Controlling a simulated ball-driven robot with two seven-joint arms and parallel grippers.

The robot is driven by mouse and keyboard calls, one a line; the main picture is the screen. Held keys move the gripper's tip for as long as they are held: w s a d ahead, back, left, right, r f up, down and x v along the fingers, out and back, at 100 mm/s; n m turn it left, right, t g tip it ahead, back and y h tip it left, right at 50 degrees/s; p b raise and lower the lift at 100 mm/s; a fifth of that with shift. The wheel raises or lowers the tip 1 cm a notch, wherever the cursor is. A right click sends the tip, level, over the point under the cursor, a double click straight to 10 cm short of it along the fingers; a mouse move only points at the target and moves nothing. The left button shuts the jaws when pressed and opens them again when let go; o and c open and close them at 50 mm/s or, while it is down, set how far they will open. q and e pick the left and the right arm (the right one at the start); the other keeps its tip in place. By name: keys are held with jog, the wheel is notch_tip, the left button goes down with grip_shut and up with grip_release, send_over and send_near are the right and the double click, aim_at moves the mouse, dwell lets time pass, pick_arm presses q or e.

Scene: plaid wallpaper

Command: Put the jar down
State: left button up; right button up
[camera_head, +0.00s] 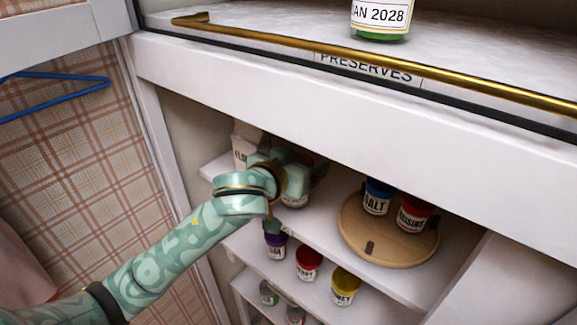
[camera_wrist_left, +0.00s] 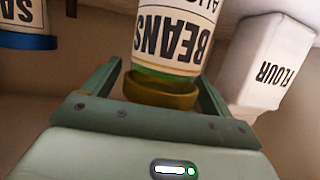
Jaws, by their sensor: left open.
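The jar labelled BEANS (camera_wrist_left: 172,40) shows upside down in the left wrist view, with its gold-brown lid (camera_wrist_left: 160,90) towards my palm. My left gripper (camera_wrist_left: 157,82) is open, with one finger on each side of the jar's lid end and gaps visible beside it. In the head view, my left gripper (camera_head: 292,165) reaches into the cabinet at the shelf (camera_head: 318,222). It mostly hides the jar (camera_head: 296,201), whose lower part shows below the gripper, apparently on the shelf. My right gripper is out of view.
A white flour container (camera_head: 243,146) stands close beside the gripper. A round wooden turntable (camera_head: 375,248) holds a blue-lidded salt jar (camera_head: 377,197) and a red jar (camera_head: 413,214). Several jars stand on lower shelves. A gold rail (camera_head: 380,68) edges the surface above, overhanging the arm.

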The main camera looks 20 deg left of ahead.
pick_arm(q)
jog(key=p+v, duration=0.4)
jog(key=v, duration=0.7)
jog(key=shift+s+r, duration=0.15)
jog(key=shift+s, duration=0.1)
